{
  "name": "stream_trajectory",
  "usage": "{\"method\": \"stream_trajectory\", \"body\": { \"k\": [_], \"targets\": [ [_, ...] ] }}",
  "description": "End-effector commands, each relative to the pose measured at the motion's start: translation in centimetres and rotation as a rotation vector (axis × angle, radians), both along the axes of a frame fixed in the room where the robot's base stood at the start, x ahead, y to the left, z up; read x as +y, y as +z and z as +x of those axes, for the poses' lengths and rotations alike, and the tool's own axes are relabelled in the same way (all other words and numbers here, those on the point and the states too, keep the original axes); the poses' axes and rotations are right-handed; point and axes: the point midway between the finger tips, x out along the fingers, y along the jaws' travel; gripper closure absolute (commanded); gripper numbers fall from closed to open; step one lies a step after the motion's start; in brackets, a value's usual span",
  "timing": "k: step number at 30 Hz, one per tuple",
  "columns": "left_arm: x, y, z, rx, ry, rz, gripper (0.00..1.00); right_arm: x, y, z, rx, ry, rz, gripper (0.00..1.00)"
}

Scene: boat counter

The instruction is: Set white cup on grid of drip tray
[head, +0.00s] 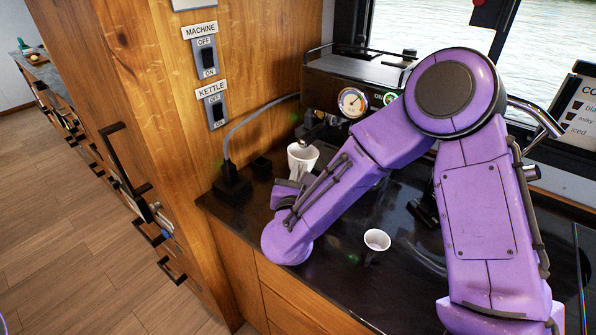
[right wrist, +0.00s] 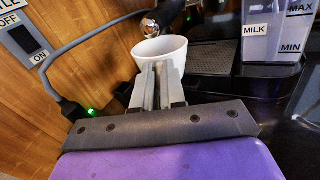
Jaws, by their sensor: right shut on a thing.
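A white cup (head: 303,157) is at the left front of the espresso machine, below the portafilter; it also shows in the right wrist view (right wrist: 163,52). My right gripper (right wrist: 160,78) is shut on the near side of this cup, which looks about upright. The dark drip tray (right wrist: 212,58) shows right of the cup in the right wrist view. My right arm hides most of it in the head view. Whether the cup's base touches anything is hidden by the fingers. My left gripper is not in view.
A second white cup (head: 376,240) stands on the dark counter in front. The espresso machine (head: 352,85) is at the back. A milk container (right wrist: 278,32) stands right of the tray. A black plug (head: 232,183) with a cable is at the left by the wooden wall.

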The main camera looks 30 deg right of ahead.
Motion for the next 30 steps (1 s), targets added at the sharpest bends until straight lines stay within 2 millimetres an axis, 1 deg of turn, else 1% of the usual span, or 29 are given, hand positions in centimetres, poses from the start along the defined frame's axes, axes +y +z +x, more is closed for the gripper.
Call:
{"method": "stream_trajectory", "body": {
  "k": [4,6,7,9,30],
  "targets": [
    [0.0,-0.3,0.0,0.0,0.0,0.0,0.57,0.3,-0.1,-0.1,0.026,-0.012,-0.043,1.0],
    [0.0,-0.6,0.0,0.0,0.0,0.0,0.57,0.7,-0.2,-0.4,0.068,-0.032,-0.105,1.0],
    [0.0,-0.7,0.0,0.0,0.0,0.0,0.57,0.5,-0.2,-0.5,0.081,-0.04,-0.122,1.0],
    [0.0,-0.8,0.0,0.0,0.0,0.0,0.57,-0.3,-0.2,-0.2,0.078,-0.043,-0.114,1.0],
    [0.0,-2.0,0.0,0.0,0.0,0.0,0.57,-7.2,-1.1,2.6,0.077,-0.042,-0.114,1.0]
  ]
}}
